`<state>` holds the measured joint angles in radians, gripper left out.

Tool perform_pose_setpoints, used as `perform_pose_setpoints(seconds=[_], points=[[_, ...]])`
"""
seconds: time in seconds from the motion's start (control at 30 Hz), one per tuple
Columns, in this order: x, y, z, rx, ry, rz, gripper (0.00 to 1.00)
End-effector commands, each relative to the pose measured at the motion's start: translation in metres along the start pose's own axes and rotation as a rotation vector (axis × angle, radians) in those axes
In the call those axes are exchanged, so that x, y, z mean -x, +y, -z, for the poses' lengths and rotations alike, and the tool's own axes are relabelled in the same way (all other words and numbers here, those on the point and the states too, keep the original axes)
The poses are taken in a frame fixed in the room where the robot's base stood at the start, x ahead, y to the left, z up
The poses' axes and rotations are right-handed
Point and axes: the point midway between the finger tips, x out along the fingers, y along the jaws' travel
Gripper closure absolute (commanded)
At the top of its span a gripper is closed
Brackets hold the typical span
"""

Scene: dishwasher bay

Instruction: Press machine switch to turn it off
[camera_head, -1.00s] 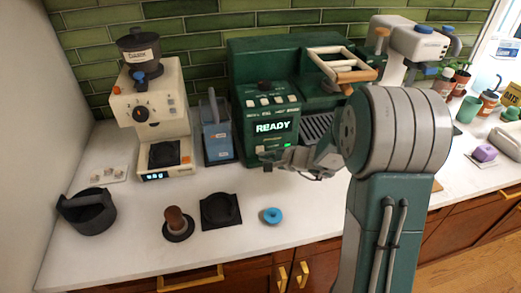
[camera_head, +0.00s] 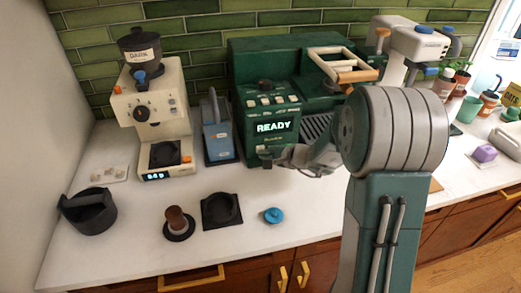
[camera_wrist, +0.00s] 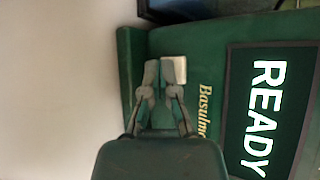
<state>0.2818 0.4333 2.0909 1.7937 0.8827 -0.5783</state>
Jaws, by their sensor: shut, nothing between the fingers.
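The machine is the dark green coffee machine (camera_head: 247,120) at the back of the counter, its display (camera_head: 273,127) lit with "READY". The display (camera_wrist: 266,112) also shows sideways in the wrist view. My gripper (camera_head: 267,158) is in front of the machine's lower front, below the display. In the wrist view, my gripper (camera_wrist: 162,72) is shut and empty, its fingertips against or just in front of a small pale square switch (camera_wrist: 181,58) beside the printed brand name. Contact cannot be told. The fingers partly cover the switch. In the head view the gripper hides that area.
A cream grinder (camera_head: 150,112) and a blue container (camera_head: 217,138) stand left of the machine. A tamper (camera_head: 177,222), black mat (camera_head: 221,210) and blue round piece (camera_head: 272,215) lie in front. A black bin (camera_head: 88,212) is at the left.

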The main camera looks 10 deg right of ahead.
Motion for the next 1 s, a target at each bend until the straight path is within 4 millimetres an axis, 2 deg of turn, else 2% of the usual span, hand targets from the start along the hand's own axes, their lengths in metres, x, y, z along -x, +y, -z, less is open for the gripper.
perform_pose_setpoints(seconds=[0.8,1.0], points=[[0.006,0.004,-0.006,-0.001,0.000,0.001,1.00],[0.016,0.011,-0.013,-0.001,0.001,0.001,1.00]])
